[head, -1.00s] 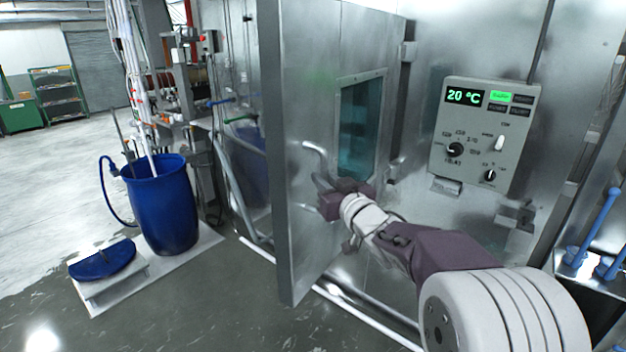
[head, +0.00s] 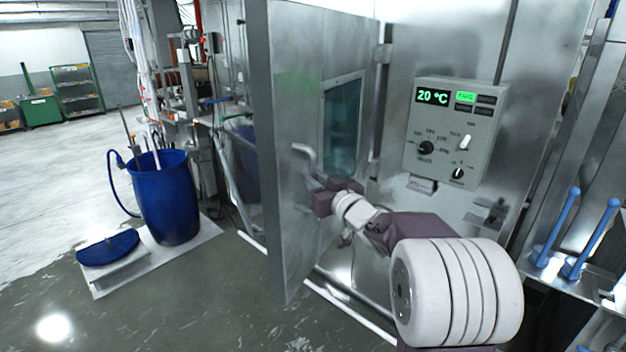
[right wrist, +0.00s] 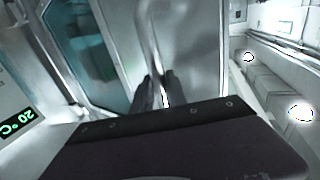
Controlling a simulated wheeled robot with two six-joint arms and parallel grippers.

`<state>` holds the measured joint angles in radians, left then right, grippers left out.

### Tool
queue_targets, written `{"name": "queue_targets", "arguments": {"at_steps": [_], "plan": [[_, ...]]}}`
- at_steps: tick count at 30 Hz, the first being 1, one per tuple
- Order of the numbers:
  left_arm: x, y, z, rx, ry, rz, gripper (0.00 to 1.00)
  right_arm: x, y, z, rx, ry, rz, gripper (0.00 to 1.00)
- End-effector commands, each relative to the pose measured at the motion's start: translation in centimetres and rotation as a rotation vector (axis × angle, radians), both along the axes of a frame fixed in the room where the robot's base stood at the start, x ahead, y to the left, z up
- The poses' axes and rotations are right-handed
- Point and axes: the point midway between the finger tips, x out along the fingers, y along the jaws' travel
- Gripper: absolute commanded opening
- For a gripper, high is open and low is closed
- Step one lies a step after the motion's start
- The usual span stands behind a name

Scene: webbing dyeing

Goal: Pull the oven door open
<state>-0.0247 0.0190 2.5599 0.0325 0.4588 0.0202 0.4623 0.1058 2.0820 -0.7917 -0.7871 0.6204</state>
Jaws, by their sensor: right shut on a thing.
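The oven door (head: 288,110) is a tall steel panel with a teal window (head: 342,125). It stands open at an angle to the oven front (head: 480,40), its free edge toward the left. A bent tubular handle (head: 303,152) sticks out from its face. My right gripper (head: 318,188) is shut on the handle at its lower part. In the right wrist view the handle (right wrist: 150,35) runs down between the two dark fingers of the gripper (right wrist: 158,92). The gripper partly hides the grip. My left gripper is in neither current view.
A control box (head: 453,130) reading 20 °C is on the oven front to the right of the door. Blue-handled tools (head: 590,240) are at far right. The floor at lower left is clear.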

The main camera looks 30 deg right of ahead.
Motion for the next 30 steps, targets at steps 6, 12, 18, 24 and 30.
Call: {"name": "queue_targets", "arguments": {"at_steps": [6, 12, 18, 24, 30], "plan": [[0.0, 0.0, 0.1, 0.0, 0.0, 0.0, 0.0, 0.0, -0.2, 0.8, -0.001, -0.017, -0.004, 0.21], [0.0, 0.0, 0.0, 0.0, 0.0, 0.0, 0.0, 0.0, -0.1, 0.5, -0.001, -0.01, -0.002, 0.4], [0.0, 0.0, -0.1, 0.0, 0.0, 0.0, 0.0, -0.2, -0.1, 0.3, -0.001, -0.007, -0.002, 0.4], [0.0, 0.0, -1.3, 0.0, 0.0, 0.0, 0.0, -4.0, -0.6, 0.1, -0.002, -0.01, -0.007, 0.4], [0.0, 0.0, -1.9, 0.0, 0.0, 0.0, 0.0, -7.8, -1.0, 0.2, -0.001, -0.01, -0.007, 0.4]]}}
